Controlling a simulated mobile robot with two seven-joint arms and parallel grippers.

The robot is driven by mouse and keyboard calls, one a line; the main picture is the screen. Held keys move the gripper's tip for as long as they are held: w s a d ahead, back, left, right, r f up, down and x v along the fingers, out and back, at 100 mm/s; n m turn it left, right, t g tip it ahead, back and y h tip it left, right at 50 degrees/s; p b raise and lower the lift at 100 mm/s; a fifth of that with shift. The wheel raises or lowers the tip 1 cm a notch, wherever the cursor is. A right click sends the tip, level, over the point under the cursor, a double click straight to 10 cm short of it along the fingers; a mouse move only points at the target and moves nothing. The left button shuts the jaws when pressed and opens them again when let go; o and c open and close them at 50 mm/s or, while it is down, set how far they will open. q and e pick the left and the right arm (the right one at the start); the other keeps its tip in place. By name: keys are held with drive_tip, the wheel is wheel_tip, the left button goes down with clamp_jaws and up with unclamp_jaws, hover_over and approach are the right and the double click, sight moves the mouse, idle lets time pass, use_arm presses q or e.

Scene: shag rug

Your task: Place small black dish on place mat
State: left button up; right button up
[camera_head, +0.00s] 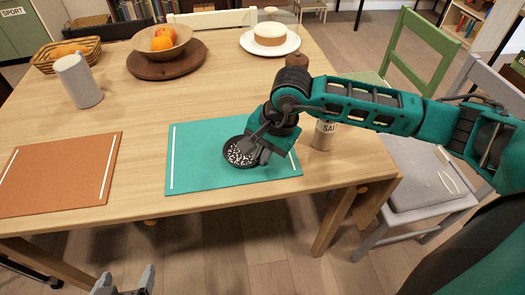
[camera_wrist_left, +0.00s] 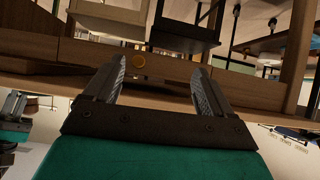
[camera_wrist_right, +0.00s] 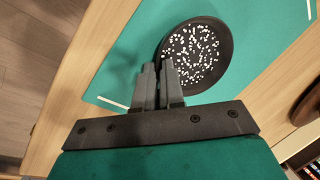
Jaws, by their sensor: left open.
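The small black dish (camera_head: 238,153), speckled with white bits, is over the teal place mat (camera_head: 205,140) on the table. The dish also shows in the right wrist view (camera_wrist_right: 200,55). My right gripper (camera_head: 258,150) is at the dish's near right side. Its fingers (camera_wrist_right: 160,82) are close together across the dish's rim, shut on it. I cannot tell whether the dish's underside touches the mat. My left gripper (camera_head: 125,282) is open and empty, low in front of the table; its spread fingers show in the left wrist view (camera_wrist_left: 158,85).
An orange-brown mat (camera_head: 60,172) lies at the left. A grey cylinder (camera_head: 78,80), a bread basket (camera_head: 66,54), a fruit bowl (camera_head: 162,42) and a cake on a plate (camera_head: 270,40) stand farther back. A shaker labelled "SAL" (camera_head: 323,136) stands just right of the teal mat.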

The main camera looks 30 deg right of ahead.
drive_tip(key=shift+o, duration=0.6)
use_arm(q)
drive_tip(key=shift+r, duration=0.1)
use_arm(e)
drive_tip(key=shift+r, duration=0.1)
drive_tip(key=shift+r, duration=0.15)
use_arm(q)
drive_tip(key=shift+s+a+r+p, duration=0.1)
drive_tip(key=shift+s+a+p, duration=0.2)
drive_tip(key=shift+p, duration=0.45)
use_arm(e)
drive_tip(key=v, duration=1.2)
use_arm(q)
drive_tip(key=shift+w+r, duration=0.1)
